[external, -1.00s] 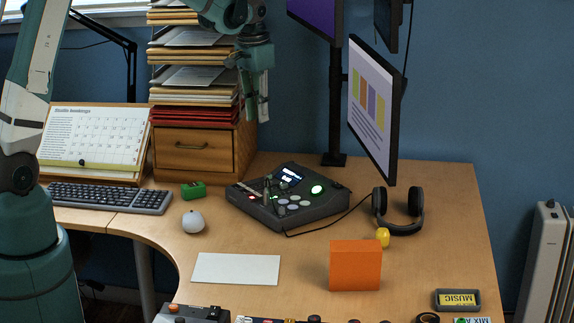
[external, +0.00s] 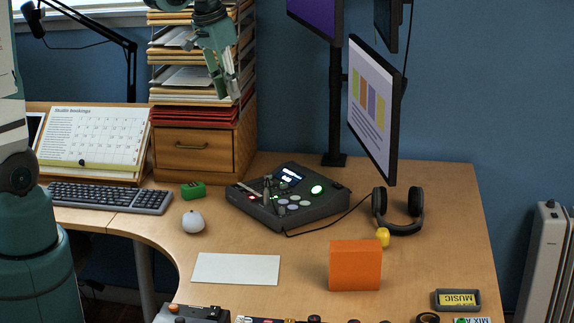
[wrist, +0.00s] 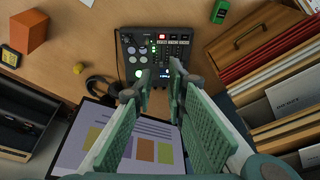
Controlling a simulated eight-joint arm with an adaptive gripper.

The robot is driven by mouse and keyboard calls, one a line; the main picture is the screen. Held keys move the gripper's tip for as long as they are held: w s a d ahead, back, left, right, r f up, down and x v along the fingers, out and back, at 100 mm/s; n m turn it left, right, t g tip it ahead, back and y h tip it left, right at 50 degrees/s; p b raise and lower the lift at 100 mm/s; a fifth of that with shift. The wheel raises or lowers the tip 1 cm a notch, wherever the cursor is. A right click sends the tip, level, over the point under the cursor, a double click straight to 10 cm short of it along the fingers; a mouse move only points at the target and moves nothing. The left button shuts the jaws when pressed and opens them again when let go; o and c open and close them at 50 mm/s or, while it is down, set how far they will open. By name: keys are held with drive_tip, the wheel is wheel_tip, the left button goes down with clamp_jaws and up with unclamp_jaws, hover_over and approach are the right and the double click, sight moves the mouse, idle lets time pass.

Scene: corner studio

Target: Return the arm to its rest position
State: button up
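My gripper (external: 229,88) is raised high in the external view, in front of the stacked folders and above the wooden drawer unit. It hangs with its fingers pointing down and slightly tilted. In the wrist view, the two green padded fingers of my gripper (wrist: 161,85) stand apart with a gap between them. Nothing is held between them, and they touch nothing that I can see.
Stacked folders (external: 194,105) on a drawer unit (external: 190,150) stand close to my gripper. A monitor (external: 372,110) is to the right. Below are a mixer (external: 290,212), headphones (external: 400,228), an orange block (external: 355,266) and a white ball (external: 193,222). The air above the desk's middle is free.

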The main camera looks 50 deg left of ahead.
drive_tip(key=s+d+t, duration=0.2)
drive_tip(key=s+d, duration=0.1)
drive_tip(key=s, duration=0.8)
drive_tip(key=s+d+t, duration=0.1)
drive_tip(key=s+d, duration=0.2)
drive_tip(key=s, duration=0.9)
drive_tip(key=shift+s+d+t, duration=0.15)
drive_tip(key=shift+d+t, duration=0.25)
idle(2.3)
